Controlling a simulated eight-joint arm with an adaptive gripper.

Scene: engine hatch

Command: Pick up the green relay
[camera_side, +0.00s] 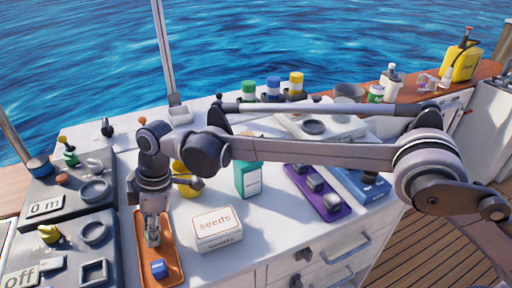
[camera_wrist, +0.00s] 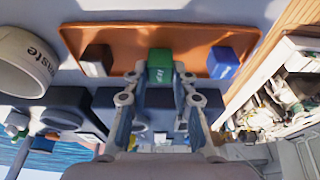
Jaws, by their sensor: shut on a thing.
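My gripper (camera_side: 152,238) points down over the orange tray (camera_side: 172,262) in the side view. In the wrist view my gripper (camera_wrist: 160,78) has its fingers on either side of the green relay (camera_wrist: 160,62) and is shut on it. The green relay is between the other two blocks, at the middle of the orange tray (camera_wrist: 128,38). I cannot tell whether it touches the tray floor. In the side view my fingers hide the green relay.
A blue relay (camera_wrist: 222,62) lies to the right in the tray and a dark block with a pale face (camera_wrist: 97,60) to the left. A white seeds box (camera_side: 216,228) stands right of the tray. Grey control panels (camera_side: 75,235) lie to its left.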

